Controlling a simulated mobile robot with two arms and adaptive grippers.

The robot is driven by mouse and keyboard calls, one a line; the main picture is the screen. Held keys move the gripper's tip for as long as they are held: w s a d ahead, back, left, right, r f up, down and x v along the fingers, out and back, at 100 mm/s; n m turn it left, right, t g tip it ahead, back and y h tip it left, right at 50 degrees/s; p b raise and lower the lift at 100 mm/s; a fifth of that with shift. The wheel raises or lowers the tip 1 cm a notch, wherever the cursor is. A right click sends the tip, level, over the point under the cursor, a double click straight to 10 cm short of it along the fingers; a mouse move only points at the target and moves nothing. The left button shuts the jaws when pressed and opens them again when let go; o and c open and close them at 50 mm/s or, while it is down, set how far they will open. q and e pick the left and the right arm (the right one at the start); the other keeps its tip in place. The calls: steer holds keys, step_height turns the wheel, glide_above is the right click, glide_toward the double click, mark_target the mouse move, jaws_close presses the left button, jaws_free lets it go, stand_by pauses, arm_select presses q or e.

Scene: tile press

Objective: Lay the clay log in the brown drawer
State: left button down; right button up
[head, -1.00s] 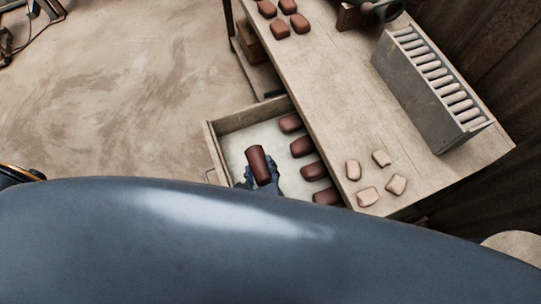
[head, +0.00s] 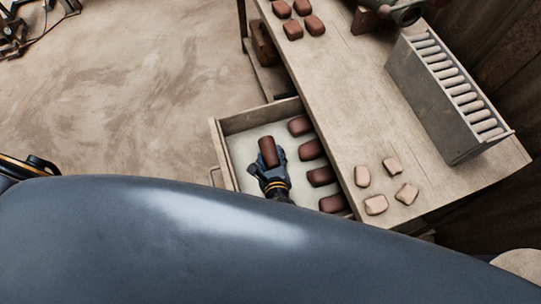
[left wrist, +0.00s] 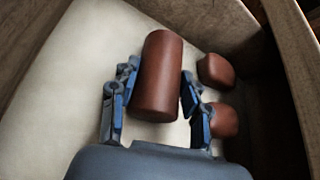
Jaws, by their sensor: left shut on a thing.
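The clay log is a reddish-brown cylinder (head: 268,152), held over the open drawer (head: 221,152) in the head view. The drawer has pale wooden walls and a whitish floor, and is pulled out from the table's left side. My left gripper (head: 270,168) is shut on the log, with one finger on each side; the log also shows between the fingers in the left wrist view (left wrist: 158,78). Whether the log touches the drawer floor I cannot tell. My right gripper is not in view.
Several brown clay lumps (head: 309,149) lie in a row along the drawer's right side. On the table (head: 345,120) are more brown lumps (head: 292,29), several pale lumps (head: 375,204) and a grey rack of pale rolls (head: 430,105). The drawer's left part is bare.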

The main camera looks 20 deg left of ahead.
arm_select(q)
steer(key=shift+f, duration=0.1)
steer(key=c, duration=0.7)
jaws_free()
steer(key=shift+o, duration=0.2)
steer(key=shift+r, duration=0.25)
steer(key=p+v, duration=0.1)
steer(key=v, duration=1.1)
steer(key=shift+f, duration=0.1)
